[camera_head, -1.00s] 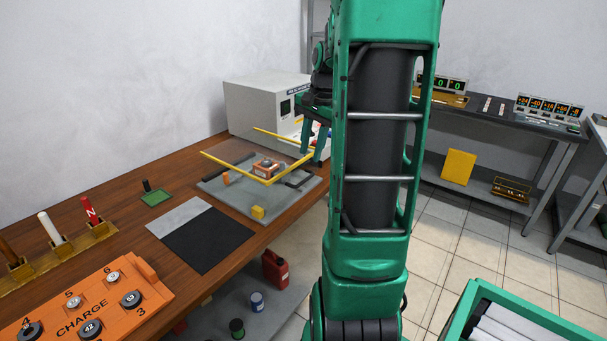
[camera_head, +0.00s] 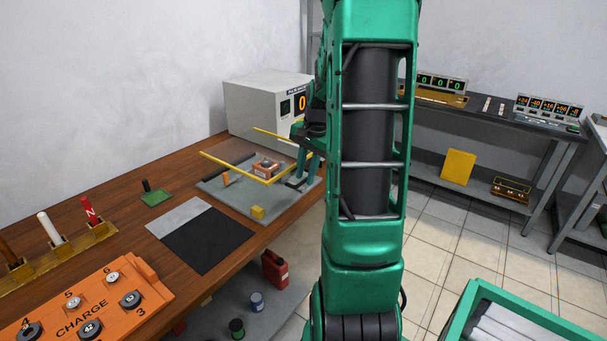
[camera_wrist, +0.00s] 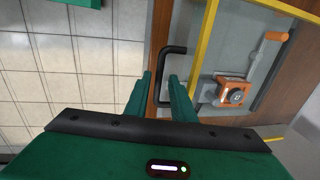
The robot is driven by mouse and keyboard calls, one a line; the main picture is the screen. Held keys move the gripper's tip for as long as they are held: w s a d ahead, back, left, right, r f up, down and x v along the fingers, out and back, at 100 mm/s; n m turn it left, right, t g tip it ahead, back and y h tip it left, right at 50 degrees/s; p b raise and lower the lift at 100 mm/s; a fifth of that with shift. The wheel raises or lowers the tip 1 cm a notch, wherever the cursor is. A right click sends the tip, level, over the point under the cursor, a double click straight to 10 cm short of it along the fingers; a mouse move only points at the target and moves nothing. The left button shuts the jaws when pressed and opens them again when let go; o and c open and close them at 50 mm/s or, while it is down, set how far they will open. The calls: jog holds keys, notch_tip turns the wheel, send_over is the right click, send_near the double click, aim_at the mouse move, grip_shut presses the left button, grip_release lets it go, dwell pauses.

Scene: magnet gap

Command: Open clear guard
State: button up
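The guard's yellow frame (camera_head: 236,169) stands over a grey base plate (camera_head: 213,187) on the wooden bench; its clear panel is hard to make out. A black bar handle (camera_wrist: 161,72) shows beside the frame in the wrist view. My gripper (camera_wrist: 160,75) is open, its two green fingertips apart, with the handle's long bar appearing between them. I cannot tell whether they touch it. In the head view my gripper (camera_head: 309,168) is at the plate's right edge, partly behind my arm. An orange block (camera_wrist: 234,92) with a round dark top sits beyond the yellow frame.
A grey box with a lit display (camera_head: 262,108) stands behind the plate. A black mat (camera_head: 208,239) and an orange charge tray (camera_head: 100,300) are nearer. Tiled floor (camera_wrist: 55,60) is open beside the bench.

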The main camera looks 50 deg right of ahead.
grip_shut()
jog(key=shift+r, duration=0.1)
